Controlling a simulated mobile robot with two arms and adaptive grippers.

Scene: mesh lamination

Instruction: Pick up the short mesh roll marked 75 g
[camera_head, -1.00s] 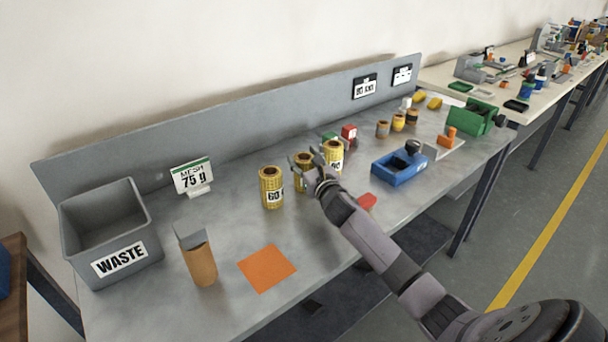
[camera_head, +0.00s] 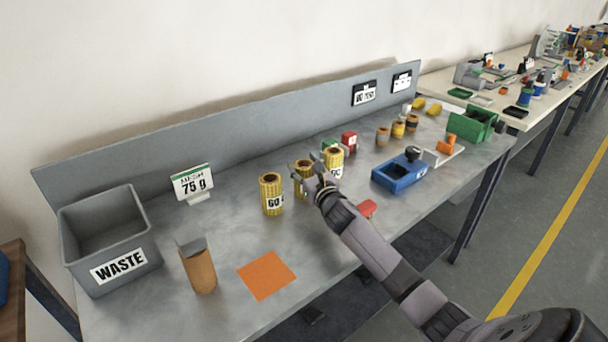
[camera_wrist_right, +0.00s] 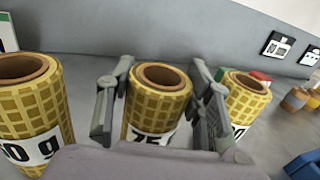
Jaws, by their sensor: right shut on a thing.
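Three short yellow mesh rolls stand upright in a row on the grey bench. The middle roll, its label reading 75 in the wrist view (camera_wrist_right: 158,105), stands between my right gripper's fingers. It also shows in the head view (camera_head: 301,180), partly hidden by the gripper. My right gripper (camera_head: 308,170) is shut on this roll, one finger on each side; it also shows in the wrist view (camera_wrist_right: 155,112). The roll marked 60 (camera_head: 271,194) stands to the left. The third roll (camera_head: 333,161) stands to the right, its label partly covered. My left gripper is not in view.
A sign reading MESH 75 g (camera_head: 193,184) stands behind. A blue box (camera_head: 388,180) and a red item (camera_head: 366,208) are at right.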

